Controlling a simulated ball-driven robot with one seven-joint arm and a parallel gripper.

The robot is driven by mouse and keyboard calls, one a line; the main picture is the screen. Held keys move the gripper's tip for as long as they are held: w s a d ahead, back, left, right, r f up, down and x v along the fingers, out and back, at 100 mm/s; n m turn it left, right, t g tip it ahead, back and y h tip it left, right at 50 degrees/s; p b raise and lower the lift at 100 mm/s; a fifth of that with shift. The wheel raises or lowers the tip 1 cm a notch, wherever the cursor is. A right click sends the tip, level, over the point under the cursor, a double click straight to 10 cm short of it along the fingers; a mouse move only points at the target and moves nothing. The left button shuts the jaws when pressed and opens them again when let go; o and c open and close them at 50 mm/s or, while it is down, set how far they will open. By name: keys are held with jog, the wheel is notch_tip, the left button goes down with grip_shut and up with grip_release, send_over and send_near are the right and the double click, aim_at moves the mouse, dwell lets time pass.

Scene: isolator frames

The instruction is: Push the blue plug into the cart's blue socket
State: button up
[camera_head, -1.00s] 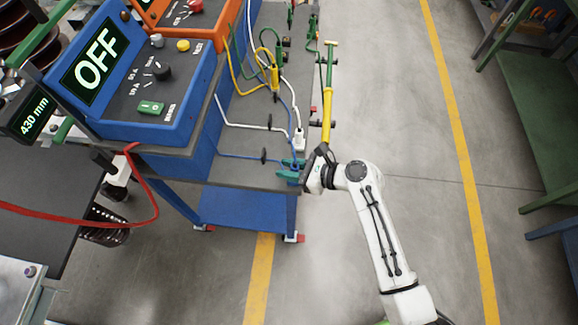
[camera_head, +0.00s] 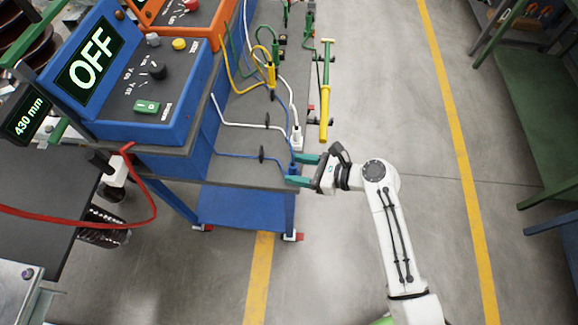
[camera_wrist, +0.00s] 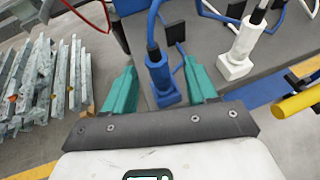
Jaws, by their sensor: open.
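The blue plug (camera_wrist: 158,72) stands upright on the blue socket (camera_wrist: 169,98) at the cart's edge, with its blue cable rising from the top. In the head view the plug (camera_head: 293,168) is small at the cart's right front corner. Whether it is fully seated I cannot tell. My gripper (camera_wrist: 162,75) is open, with one teal finger on each side of the plug and gaps between. In the head view my gripper (camera_head: 305,171) is at the cart's edge, reaching in from the right.
A white plug (camera_wrist: 243,42) stands in its white socket beside the blue one. A yellow bar handle (camera_head: 324,115) runs along the cart's right edge. The blue console (camera_head: 140,95) showing OFF sits on the cart (camera_head: 232,172).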

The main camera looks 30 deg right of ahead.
jog(key=v, duration=0.7)
jog(key=shift+f, duration=0.1)
jog(key=s+a+f+n+g+h+b, duration=0.1)
jog(key=s+f+n+g+h, duration=0.15)
jog(key=s+n, duration=0.4)
jog(key=s+a+f+n+g+h, duration=0.1)
jog(key=s+f+n+g, duration=0.2)
jog(key=n, duration=0.6)
jog(key=s+d+r+n+g+h, duration=0.3)
jog(key=s+n, duration=0.4)
jog(key=n, duration=0.5)
jog(key=shift+d+g+h+b, duration=0.4)
jog(key=shift+d+h, duration=0.4)
jog(key=shift+h, duration=0.25)
